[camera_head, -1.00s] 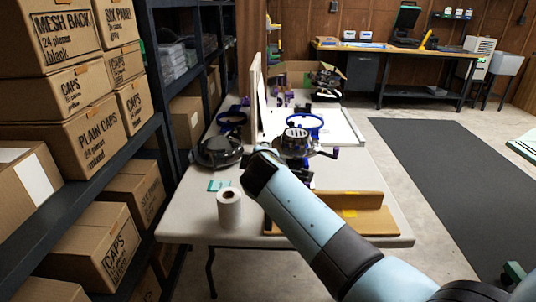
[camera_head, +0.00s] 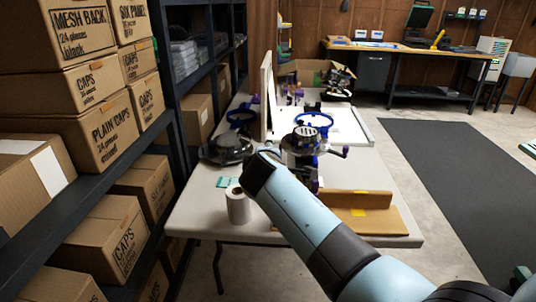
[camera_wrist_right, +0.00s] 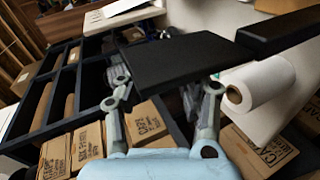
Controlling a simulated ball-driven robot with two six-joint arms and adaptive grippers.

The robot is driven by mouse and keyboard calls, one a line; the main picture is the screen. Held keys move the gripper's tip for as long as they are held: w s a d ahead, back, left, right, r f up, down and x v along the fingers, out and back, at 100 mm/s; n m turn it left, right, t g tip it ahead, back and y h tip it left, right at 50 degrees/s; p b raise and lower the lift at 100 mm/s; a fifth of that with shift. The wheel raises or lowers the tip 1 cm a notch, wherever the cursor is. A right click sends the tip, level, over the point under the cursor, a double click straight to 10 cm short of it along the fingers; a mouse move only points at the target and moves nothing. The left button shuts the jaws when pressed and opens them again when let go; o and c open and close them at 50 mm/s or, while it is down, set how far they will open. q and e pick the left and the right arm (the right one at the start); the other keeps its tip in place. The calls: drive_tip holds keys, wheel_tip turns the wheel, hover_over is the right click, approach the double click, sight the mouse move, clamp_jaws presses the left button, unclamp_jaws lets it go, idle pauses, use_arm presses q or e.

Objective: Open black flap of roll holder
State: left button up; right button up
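A flat black panel (camera_wrist_right: 180,62), which looks like the black flap, shows in the right wrist view. A black bar (camera_wrist_right: 285,30) lies to its right. My right gripper (camera_wrist_right: 166,85) has its two fingers spread apart. The panel spans the space at the fingertips and partly covers them; I cannot tell whether they touch it. In the head view my right arm reaches over the table, and its gripper is hidden behind the wrist. A white paper roll (camera_head: 238,206) stands left of the wrist; a white roll (camera_wrist_right: 262,82) also shows in the wrist view. My left gripper is not in view.
The pale table (camera_head: 200,215) also holds a round dark press part (camera_head: 228,148), a machine with a blue hoop (camera_head: 314,122), and an angled brown board (camera_head: 365,212). A shelf with cardboard boxes (camera_head: 98,245) stands left. Floor with a dark mat (camera_head: 440,180) is clear at right.

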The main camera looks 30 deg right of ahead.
drive_tip(key=shift+o, duration=0.3)
drive_tip(key=shift+w+d+r, duration=0.15)
drive_tip(key=shift+d, duration=0.05)
drive_tip(key=shift+r, duration=0.15)
drive_tip(key=o, duration=0.5)
drive_tip(key=r, duration=0.7)
drive_tip(key=shift+w+d+r, duration=0.15)
drive_tip(key=shift+w+r, duration=0.15)
drive_tip(key=shift+r, duration=0.1)
drive_tip(key=shift+s+a+r, duration=0.15)
drive_tip(key=shift+r, duration=0.4)
drive_tip(key=shift+s+a+r, duration=0.1)
drive_tip(key=shift+s+r, duration=0.05)
drive_tip(key=shift+r, duration=0.4)
drive_tip(key=c, duration=0.5)
drive_tip(key=shift+w+d+f, duration=0.1)
drive_tip(key=shift+f, duration=0.05)
drive_tip(key=shift+c, duration=0.4)
